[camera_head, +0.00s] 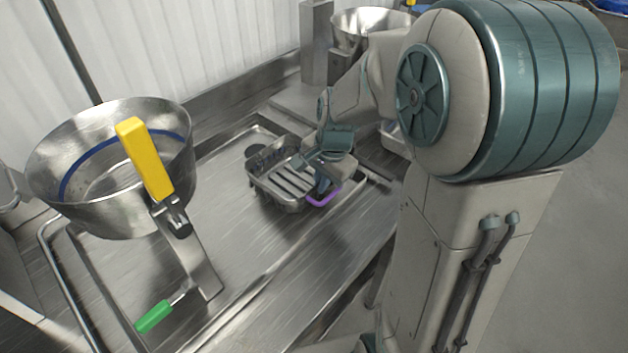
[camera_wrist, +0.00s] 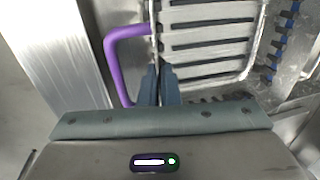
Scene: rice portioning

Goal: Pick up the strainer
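The strainer (camera_head: 288,182) is a slotted metal piece with a purple handle (camera_head: 323,198), sitting in or over a metal basin in the middle of the counter. In the wrist view, the strainer's slotted bars (camera_wrist: 207,45) fill the upper right, and the purple handle (camera_wrist: 114,65) loops out on the left. My gripper (camera_head: 322,183) is at the handle side of the strainer. In the wrist view, my gripper's fingers (camera_wrist: 160,75) are close together, with the strainer's thin edge between them. The fingertips partly hide the lower end of the handle.
Another metal bowl (camera_head: 345,30) stands at the back. Bare counter (camera_head: 235,230) lies between.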

